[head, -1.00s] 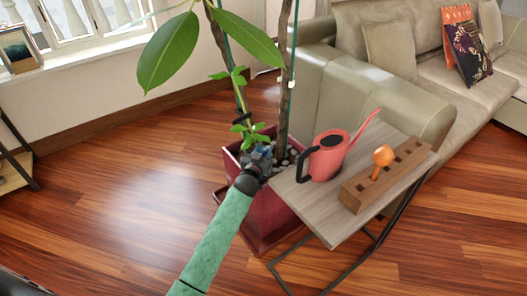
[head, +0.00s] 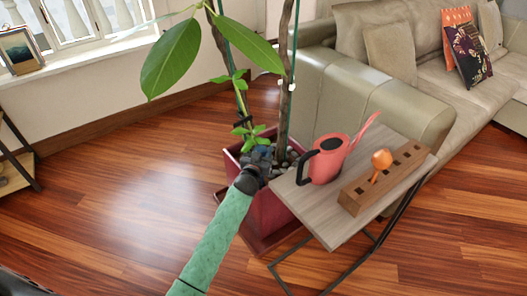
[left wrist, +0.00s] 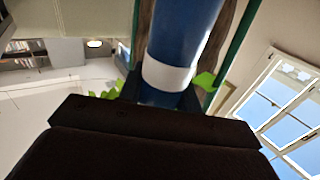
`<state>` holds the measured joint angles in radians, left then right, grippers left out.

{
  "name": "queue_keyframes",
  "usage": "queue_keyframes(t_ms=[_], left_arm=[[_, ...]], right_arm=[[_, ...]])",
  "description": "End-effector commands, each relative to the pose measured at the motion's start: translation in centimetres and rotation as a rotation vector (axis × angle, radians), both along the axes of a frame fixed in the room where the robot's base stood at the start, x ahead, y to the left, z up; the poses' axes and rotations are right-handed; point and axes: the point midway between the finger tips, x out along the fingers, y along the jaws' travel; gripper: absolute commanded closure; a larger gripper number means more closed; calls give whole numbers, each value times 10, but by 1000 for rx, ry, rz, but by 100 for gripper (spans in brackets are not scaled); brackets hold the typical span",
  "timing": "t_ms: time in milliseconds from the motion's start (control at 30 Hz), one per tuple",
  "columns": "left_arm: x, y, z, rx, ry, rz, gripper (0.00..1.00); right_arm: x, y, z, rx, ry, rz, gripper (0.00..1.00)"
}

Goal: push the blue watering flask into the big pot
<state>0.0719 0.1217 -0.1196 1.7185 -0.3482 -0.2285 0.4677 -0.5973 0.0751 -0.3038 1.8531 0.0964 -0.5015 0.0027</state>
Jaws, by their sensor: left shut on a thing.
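The big pot (head: 277,215) is dark red, stands on the floor, and holds pebbles and a tall plant. My left gripper (head: 262,160) is over the pot's soil, near the low green leaves. In the left wrist view the blue watering flask (left wrist: 183,35), with a white band, is between the fingers of my left gripper (left wrist: 160,98), which is shut on it. In the head view the flask is mostly hidden by the gripper, and I cannot tell whether its lower end touches the soil. My right gripper does not show.
A side table (head: 338,222) stands close against the pot's right side. On it are a pink watering can (head: 326,164) and a wooden rack (head: 385,178) with an orange flask (head: 381,160). A sofa (head: 365,100) is behind. Plant stems rise beside the gripper. Floor at left is clear.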

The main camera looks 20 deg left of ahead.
Motion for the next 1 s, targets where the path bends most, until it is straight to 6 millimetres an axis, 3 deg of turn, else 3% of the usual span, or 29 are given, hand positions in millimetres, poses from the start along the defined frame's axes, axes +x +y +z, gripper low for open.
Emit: queue_keyframes(t_ms=[333, 1000], left_arm=[[0, -1, 18, -1, -1, -1, 89], [0, -1, 49, -1, -1, -1, 89]], right_arm=[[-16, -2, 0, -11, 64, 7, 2], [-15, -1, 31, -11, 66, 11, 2]])
